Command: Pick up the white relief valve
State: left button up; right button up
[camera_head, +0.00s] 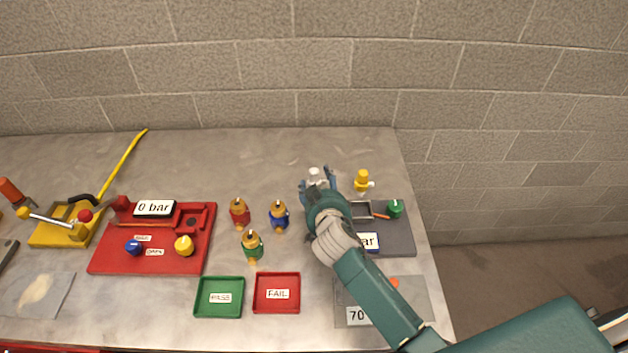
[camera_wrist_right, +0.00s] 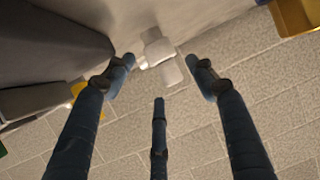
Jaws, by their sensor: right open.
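The white relief valve (camera_head: 314,172) stands on the table toward the back, right of centre. My right gripper (camera_head: 318,182) is over it and hides its lower part in the head view. In the right wrist view the white valve (camera_wrist_right: 158,48) shows just beyond and between the tips of my open fingers (camera_wrist_right: 160,72). I see no finger clearly pressed on it; contact cannot be told. My left gripper is not in view.
A yellow valve (camera_head: 362,179) stands close to the right of my gripper. Red (camera_head: 239,212), blue (camera_head: 279,215) and green (camera_head: 252,245) valves stand to the left. A dark grey fixture (camera_head: 400,240) lies partly under my arm. Green PASS (camera_head: 219,313) and red FAIL (camera_head: 277,308) trays lie in front.

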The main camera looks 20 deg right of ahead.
aim_at(317, 178)
jog(key=x, duration=0.1)
jog(key=p+x, duration=0.1)
jog(key=x, duration=0.2)
jog(key=shift+w+a+r, duration=0.1)
jog(key=shift+w+r, duration=0.1)
jog(key=shift+r, duration=0.05)
jog(key=shift+w+f, duration=0.25)
jog(key=shift+w, duration=0.15)
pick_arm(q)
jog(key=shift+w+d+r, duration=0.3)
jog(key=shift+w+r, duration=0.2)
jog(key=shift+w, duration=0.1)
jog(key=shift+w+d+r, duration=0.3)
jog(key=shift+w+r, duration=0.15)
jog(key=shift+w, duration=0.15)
pick_arm(e)
jog(key=shift+c, duration=1.3)
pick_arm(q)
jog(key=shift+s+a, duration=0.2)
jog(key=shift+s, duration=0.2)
pick_arm(e)
jog(key=c, duration=1.1)
